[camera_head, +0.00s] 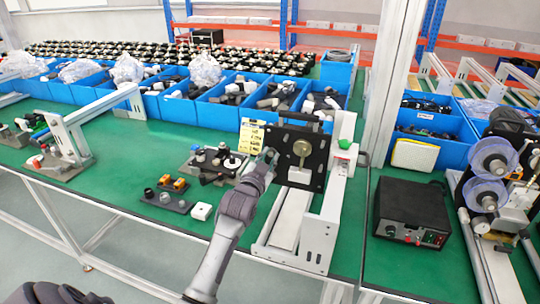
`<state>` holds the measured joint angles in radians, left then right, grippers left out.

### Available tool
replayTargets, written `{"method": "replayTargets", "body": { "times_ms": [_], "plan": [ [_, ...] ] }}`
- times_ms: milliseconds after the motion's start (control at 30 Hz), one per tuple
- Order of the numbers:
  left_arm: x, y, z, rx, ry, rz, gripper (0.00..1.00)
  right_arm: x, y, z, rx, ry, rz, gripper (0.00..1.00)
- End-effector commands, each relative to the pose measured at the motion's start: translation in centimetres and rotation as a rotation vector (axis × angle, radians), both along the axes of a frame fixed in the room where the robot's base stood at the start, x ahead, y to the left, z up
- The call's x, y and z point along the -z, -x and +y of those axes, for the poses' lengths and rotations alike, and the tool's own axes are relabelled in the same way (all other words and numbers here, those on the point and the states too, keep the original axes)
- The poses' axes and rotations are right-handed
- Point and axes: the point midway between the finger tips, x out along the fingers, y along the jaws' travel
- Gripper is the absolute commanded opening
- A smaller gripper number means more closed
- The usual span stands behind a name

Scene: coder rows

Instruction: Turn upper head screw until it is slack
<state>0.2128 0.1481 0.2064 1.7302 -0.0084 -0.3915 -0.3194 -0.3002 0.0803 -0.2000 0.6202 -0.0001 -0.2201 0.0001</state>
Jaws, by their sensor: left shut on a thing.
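A black upright plate (318,165) stands on a white metal fixture on the green bench, with a brass-coloured knob (302,148) on its face. My left gripper (270,156) is at the left edge of this plate, left of and apart from the knob. Its jaws are shut on a small part there, which appears to be the upper head screw; fingers and small size hide most of it. A yellow label card (225,136) shows just behind and left of the gripper. My right gripper is not in view.
A black control box (412,212) stands to the right, beside a machine with clear reels (488,175). Blue bins (220,113) line the back. The green bench front-left is mostly clear.

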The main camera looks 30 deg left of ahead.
Motion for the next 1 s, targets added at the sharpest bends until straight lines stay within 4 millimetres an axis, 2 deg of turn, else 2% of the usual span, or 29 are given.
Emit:
{"method": "replayTargets", "body": {
  "times_ms": [167, 267, 400, 533, 633, 800, 833, 933, 1000],
  "plan": [
    [-0.2, 0.0, 0.0, 0.000, 0.045, -0.010, 0.00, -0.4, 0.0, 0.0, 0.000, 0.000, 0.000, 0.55],
    [-0.5, 0.0, -0.1, 0.001, 0.222, -0.052, 0.00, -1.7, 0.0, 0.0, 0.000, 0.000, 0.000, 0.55],
    [-0.5, 0.1, -0.1, 0.002, 0.552, -0.131, 0.00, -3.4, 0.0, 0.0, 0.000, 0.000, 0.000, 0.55],
    [-0.3, 0.1, -0.1, 0.005, 0.771, -0.186, 0.00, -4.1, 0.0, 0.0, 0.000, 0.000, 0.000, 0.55],
    [-0.1, 0.1, -0.1, 0.007, 0.832, -0.200, 0.00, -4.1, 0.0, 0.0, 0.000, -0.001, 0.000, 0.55],
    [0.0, 0.1, -0.1, 0.007, 0.831, -0.201, 0.00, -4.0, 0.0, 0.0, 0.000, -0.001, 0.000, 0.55],
    [0.0, 0.1, -0.1, 0.007, 0.831, -0.201, 0.23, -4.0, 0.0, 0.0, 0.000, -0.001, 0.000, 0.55],
    [0.0, 0.1, -0.1, 0.007, 0.829, -0.201, 0.40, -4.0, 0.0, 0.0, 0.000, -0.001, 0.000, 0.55],
    [0.0, 0.1, -0.1, 0.007, 0.829, -0.201, 0.40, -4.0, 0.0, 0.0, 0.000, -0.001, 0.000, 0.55]
  ]
}}
